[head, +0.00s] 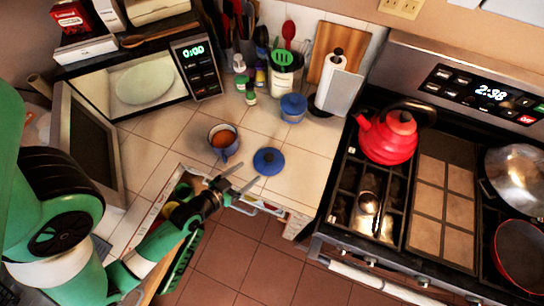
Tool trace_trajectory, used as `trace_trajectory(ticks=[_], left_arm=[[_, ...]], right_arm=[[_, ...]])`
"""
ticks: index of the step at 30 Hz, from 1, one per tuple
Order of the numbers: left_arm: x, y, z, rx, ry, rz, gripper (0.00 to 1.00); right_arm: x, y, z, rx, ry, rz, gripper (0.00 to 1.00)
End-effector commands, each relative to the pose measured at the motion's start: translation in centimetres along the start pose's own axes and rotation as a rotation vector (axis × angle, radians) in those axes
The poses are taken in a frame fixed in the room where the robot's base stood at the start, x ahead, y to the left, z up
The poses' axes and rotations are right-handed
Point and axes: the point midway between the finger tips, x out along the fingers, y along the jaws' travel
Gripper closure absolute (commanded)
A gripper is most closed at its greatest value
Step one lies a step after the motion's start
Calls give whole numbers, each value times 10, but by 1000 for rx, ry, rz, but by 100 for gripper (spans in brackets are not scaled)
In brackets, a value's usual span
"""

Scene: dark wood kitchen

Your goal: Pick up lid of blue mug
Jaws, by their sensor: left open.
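A blue lid (269,161) with a dark knob lies on the white tiled counter near its front edge. A blue mug (229,154) with brown liquid inside stands uncovered to its left. My left gripper (250,173) is open and empty, its fingers pointing toward the lid from the lower left. The fingertips appear just short of the lid; I cannot tell the exact height gap. My right gripper is not in view.
An open drawer (178,174) lies below my left arm. A blue lidded jar (293,108), a paper towel roll (330,82) and a utensil holder (287,75) stand behind. A microwave (120,65) is at back left. A red kettle (388,138) sits on the stove at right.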

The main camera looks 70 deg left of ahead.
Motion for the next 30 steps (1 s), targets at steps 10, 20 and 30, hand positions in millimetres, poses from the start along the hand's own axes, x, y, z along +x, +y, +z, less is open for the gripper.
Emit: trace_trajectory(ticks=[10, 20, 30], left_arm=[[44, 0, -3, 0, 6, 0, 20], [68, 1, -2, 1, 3, 0, 20], [116, 5, -2, -1, 5, 0, 20]], right_arm=[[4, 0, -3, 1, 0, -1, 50], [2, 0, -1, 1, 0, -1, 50], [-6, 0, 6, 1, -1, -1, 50]])
